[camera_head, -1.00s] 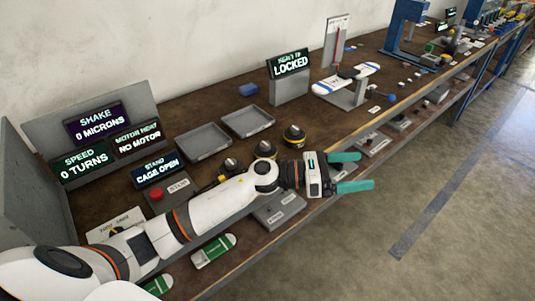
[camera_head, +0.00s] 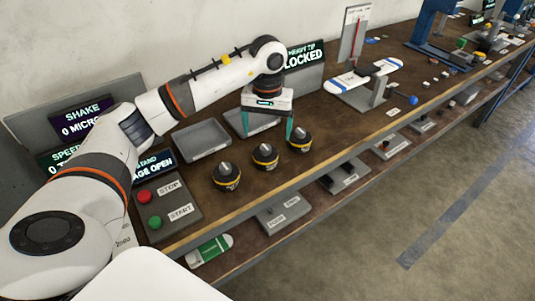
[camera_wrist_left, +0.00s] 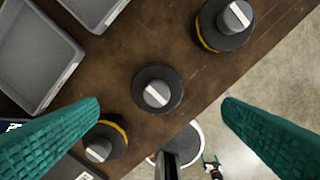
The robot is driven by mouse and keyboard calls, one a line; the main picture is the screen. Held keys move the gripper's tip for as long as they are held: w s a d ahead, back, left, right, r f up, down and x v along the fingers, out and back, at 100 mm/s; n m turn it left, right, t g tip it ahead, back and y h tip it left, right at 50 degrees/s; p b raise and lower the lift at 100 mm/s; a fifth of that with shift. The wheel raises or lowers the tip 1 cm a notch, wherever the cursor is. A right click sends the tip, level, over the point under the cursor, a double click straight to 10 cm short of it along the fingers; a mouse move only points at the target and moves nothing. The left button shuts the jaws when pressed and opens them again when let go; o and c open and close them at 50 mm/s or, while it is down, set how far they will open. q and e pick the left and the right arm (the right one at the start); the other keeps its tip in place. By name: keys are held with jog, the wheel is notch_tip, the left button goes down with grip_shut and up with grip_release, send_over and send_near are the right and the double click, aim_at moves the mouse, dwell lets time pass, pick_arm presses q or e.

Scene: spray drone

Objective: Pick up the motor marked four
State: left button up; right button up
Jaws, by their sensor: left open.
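Three dark, round motors with yellow bands and silver shafts stand in a row near the bench's front edge: a near one (camera_head: 227,178), a middle one (camera_head: 265,156) and a far one (camera_head: 299,139). No number is readable on them, so I cannot tell which is four. My left gripper (camera_head: 268,128) is open and empty, pointing down, close behind the middle and far motors. In the left wrist view the middle motor (camera_wrist_left: 157,90) lies between the spread teal fingers (camera_wrist_left: 162,106). A small teal-tipped shape (camera_wrist_left: 212,165), possibly my right gripper, shows low there.
Two grey trays (camera_head: 201,140) lie behind the motors, one partly hidden by the left gripper. A panel with red STOP and green START buttons (camera_head: 168,210) is to the left. A LOCKED display (camera_head: 303,56) and a propeller stand (camera_head: 372,95) are beyond.

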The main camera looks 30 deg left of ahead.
aim_at(266, 147)
pick_arm(q)
notch_tip(266, 147, down, 4)
jog(key=f+p, duration=0.1)
jog(key=f, duration=0.1)
jog(key=f+p, duration=0.1)
jog(key=f, duration=0.1)
jog(key=shift+s+a+f, duration=0.15)
jog(key=shift+s+f, duration=0.05)
jog(key=shift+f, duration=0.6)
pick_arm(e)
jog(key=shift+s+a+r, duration=0.1)
jog(key=shift+s+r, duration=0.05)
jog(key=shift+r, duration=0.5)
jog(key=shift+s+a+r, duration=0.1)
jog(key=shift+s+r, duration=0.05)
jog(key=shift+r, duration=0.45)
pick_arm(q)
jog(key=shift+w, duration=0.1)
jog(key=c, duration=1.5)
